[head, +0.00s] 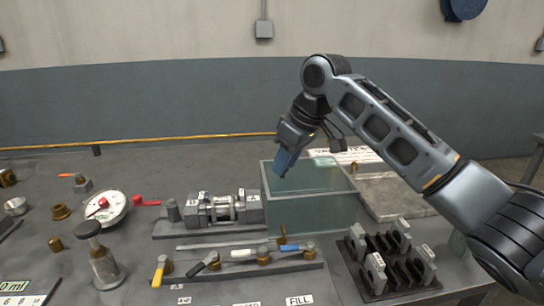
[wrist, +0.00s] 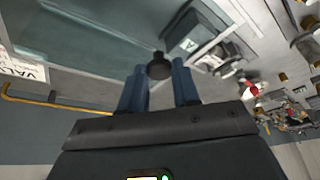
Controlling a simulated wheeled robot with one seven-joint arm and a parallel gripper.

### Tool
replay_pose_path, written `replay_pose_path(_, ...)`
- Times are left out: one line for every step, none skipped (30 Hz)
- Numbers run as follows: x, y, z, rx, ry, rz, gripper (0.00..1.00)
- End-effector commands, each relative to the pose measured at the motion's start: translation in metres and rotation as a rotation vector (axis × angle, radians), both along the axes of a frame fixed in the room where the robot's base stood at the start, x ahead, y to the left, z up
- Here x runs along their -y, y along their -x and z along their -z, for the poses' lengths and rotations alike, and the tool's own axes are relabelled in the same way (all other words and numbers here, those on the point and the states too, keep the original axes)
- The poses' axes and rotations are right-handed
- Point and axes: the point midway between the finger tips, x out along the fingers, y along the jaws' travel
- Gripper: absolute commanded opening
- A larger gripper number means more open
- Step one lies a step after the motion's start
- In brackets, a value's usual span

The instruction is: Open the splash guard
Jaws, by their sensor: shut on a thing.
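The splash guard looks to be the greenish see-through box (head: 312,214) right of centre on the bench in the head view. Its clear panel (wrist: 85,35) fills the upper left of the wrist view. My gripper (head: 281,164) is at the box's upper left side, with its blue fingers pointing down. In the wrist view, my gripper (wrist: 158,84) has its two fingers on either side of a round black knob (wrist: 158,66) and is shut on it. I cannot tell how far the guard is open.
A clamped cylinder assembly (head: 223,209) and a row of coloured-handle valves (head: 240,260) stand left of and before the box. A slotted black rack (head: 390,262) is at front right. A flat grey plate (head: 390,195) lies to the right. Bench behind is mostly clear.

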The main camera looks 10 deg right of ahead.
Motion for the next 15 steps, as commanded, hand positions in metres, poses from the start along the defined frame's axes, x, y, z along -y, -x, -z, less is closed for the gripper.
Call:
replay_pose_path(0.0009,0.0004,0.0004,-0.001,0.001,0.0,0.0)
replay_pose_path(0.001,0.0004,0.0005,-0.001,0.001,0.0,0.0)
replay_pose_path(0.0011,0.0003,0.0006,-0.001,0.001,0.0,0.0)
replay_pose_path(0.001,0.0003,0.0007,-0.001,0.001,0.0,0.0)
replay_pose_path(0.001,0.0003,0.0008,-0.001,0.001,0.0,0.0)
replay_pose_path(0.0009,0.0002,0.0008,-0.001,0.001,0.0,0.0)
replay_pose_path(0.0008,0.0003,0.0008,-0.001,0.001,0.0,0.0)
replay_pose_path(0.0008,0.0003,0.0008,-0.001,0.001,0.0,0.0)
replay_pose_path(0.0007,0.0002,0.0008,-0.001,0.001,0.0,0.0)
replay_pose_path(0.0007,0.0003,0.0008,-0.001,0.001,0.0,0.33)
replay_pose_path(0.0006,0.0002,0.0008,-0.001,0.001,0.0,0.36)
replay_pose_path(0.0006,0.0002,0.0008,-0.001,0.001,0.0,0.4)
replay_pose_path(0.0006,0.0002,0.0006,-0.001,0.001,0.0,0.43)
replay_pose_path(0.0006,0.0002,0.0006,-0.001,0.001,0.0,0.45)
replay_pose_path(0.0005,0.0001,0.0006,-0.001,0.001,0.0,0.49)
